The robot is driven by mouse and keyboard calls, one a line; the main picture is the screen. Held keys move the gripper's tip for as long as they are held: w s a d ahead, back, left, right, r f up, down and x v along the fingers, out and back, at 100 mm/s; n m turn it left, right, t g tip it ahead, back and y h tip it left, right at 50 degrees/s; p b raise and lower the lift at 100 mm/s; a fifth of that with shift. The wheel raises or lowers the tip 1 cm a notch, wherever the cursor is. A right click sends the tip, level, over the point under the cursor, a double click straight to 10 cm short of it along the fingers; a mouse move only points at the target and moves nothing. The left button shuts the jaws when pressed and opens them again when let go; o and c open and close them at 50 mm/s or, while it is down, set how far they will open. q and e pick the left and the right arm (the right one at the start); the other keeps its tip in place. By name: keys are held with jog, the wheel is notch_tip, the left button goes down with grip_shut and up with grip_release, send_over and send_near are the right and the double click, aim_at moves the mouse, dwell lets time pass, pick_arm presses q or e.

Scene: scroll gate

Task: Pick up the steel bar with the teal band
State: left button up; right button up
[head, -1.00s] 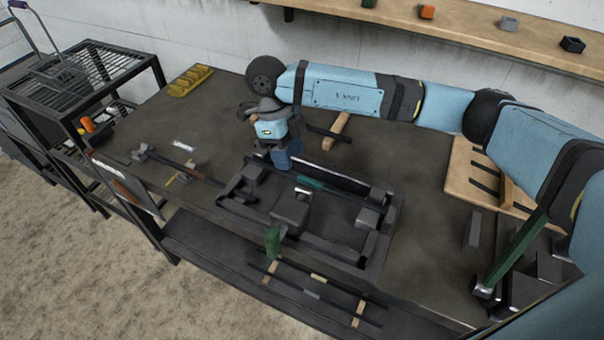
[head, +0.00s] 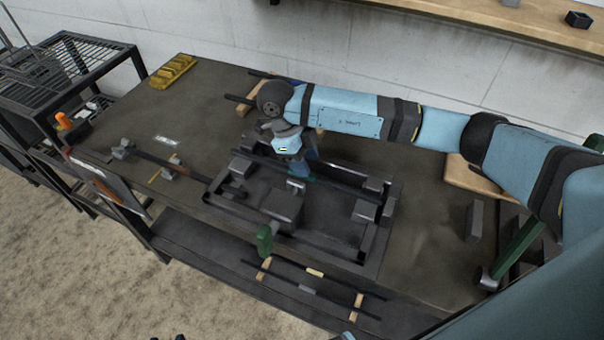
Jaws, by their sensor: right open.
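The steel bar with the teal band (head: 338,187) is a long dark bar lying slantwise across a black frame fixture (head: 365,268) on the workbench. Its teal band shows only in part, just beneath my right gripper. My right gripper (head: 301,177) points down at the band, open, with its fingers at or just above the bar. I cannot tell whether they touch it or stand on both sides of it.
Another bar (head: 168,162) rests on grey stands at the left. More bars (head: 310,288) lie on wooden strips on the lower shelf. A grey block (head: 285,206) and green handle (head: 264,240) sit at the frame's front. A yellow rack (head: 172,71) stands at the back left.

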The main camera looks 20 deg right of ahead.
aim_at(314, 177)
jog(key=x, duration=0.4)
jog(key=shift+s+d+f, duration=0.15)
grip_shut()
